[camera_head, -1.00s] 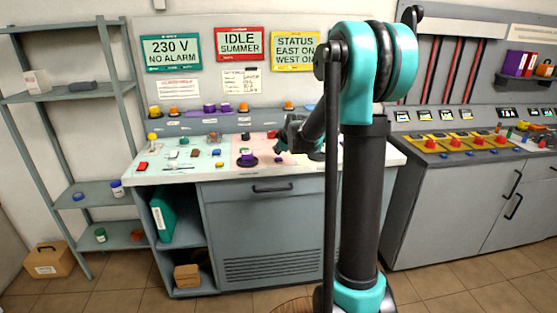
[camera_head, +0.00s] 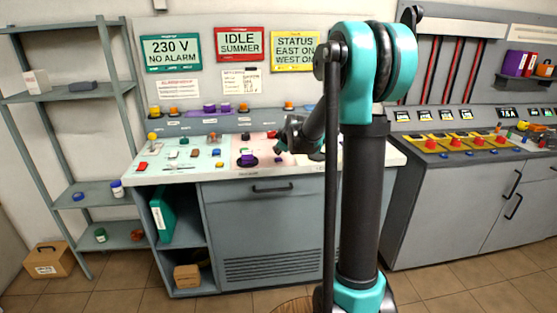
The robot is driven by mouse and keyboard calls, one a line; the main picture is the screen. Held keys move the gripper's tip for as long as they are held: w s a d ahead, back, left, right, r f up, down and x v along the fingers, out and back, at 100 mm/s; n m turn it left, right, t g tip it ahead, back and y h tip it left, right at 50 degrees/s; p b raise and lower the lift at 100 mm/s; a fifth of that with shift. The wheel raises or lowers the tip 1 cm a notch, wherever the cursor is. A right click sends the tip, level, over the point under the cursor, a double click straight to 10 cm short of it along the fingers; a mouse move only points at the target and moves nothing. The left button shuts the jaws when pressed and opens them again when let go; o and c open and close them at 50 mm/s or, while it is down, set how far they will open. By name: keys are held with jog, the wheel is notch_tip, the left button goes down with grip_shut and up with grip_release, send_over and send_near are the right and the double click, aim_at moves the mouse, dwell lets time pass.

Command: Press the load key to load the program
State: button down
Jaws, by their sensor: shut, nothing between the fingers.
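The control desk (camera_head: 180,178) has a sloping light top with many small coloured keys and knobs. I cannot tell which one is the load key, as the labels are too small to read. A dark round knob with a purple top (camera_head: 247,160) stands on the pink part of the top. My gripper (camera_head: 279,147) is over this pink part, just right of and behind that knob. It looks shut and empty. I cannot tell whether its tip touches a key. My arm hides the right part of the desk top.
A row of amber and purple lamps (camera_head: 225,107) runs along the desk's back ledge. Signs, one reading IDLE SUMMER (camera_head: 239,43), hang above. A shelf rack (camera_head: 88,190) stands at left. A second console (camera_head: 450,185) stands at right. The floor in front is clear.

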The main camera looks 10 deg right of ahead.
aim_at(279, 159)
jog(key=shift+f, duration=0.2)
dwell(0.4)
jog(key=shift+f, duration=0.2)
jog(key=shift+f, duration=0.45)
dwell(0.8)
jog(key=shift+r, duration=0.85)
jog(key=shift+r, duration=2.5)
